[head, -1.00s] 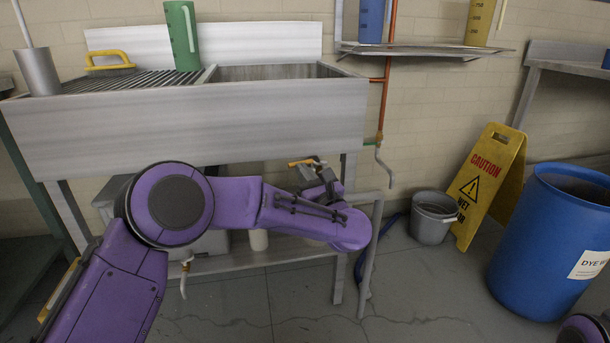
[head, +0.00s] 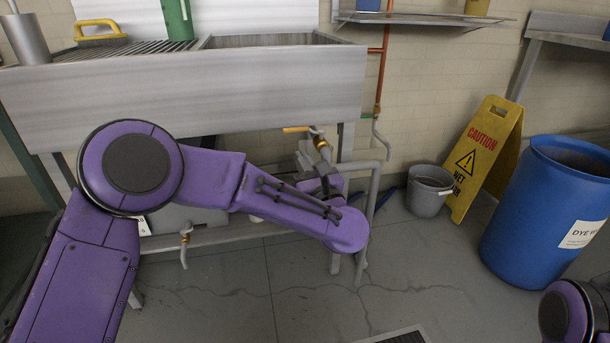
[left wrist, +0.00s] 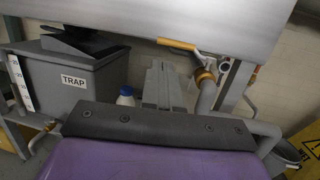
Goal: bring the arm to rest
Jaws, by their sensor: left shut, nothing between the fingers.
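My left arm (head: 215,182) reaches in from the left in the head view, bent at a large round joint, its forearm running right in front of the sink. My left gripper (head: 306,156) shows small and grey beyond the wrist, below the sink's front and near a yellow-handled valve (head: 318,138). In the left wrist view the gripper (left wrist: 163,84) points away, its fingers together and empty. I cannot tell how far it is from the valve. Part of my right arm (head: 567,315) shows at the bottom right; its gripper is out of view.
The steel sink (head: 180,95) stands over the gripper. A grey TRAP box (left wrist: 75,85) and a white bottle with a blue cap (left wrist: 125,97) are below. A grey bucket (head: 429,190), caution sign (head: 484,160) and blue drum (head: 545,215) stand right. Front floor is mostly clear.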

